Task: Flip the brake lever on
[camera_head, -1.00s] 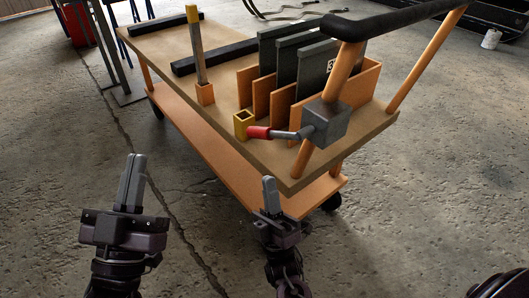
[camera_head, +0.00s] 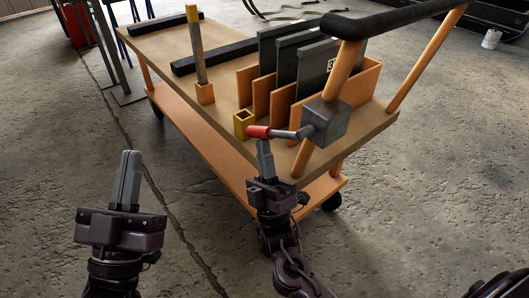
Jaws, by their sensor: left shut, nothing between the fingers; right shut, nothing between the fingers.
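The brake lever (camera_head: 282,133) is a grey rod with a red grip (camera_head: 258,131), sticking out to the left from a grey box (camera_head: 326,121) on the cart's orange handle post. It lies roughly level. My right gripper (camera_head: 264,143) is shut and empty, with its fingertips just below the red grip. I cannot tell whether they touch it. My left gripper (camera_head: 130,155) is shut and empty, over the floor left of the cart.
The cart's tan top (camera_head: 215,128) carries dark panels (camera_head: 312,75) in an orange rack, a yellow-topped post (camera_head: 196,50), a yellow square socket (camera_head: 243,121) and black bars (camera_head: 214,57). A black push handle (camera_head: 400,17) crosses above.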

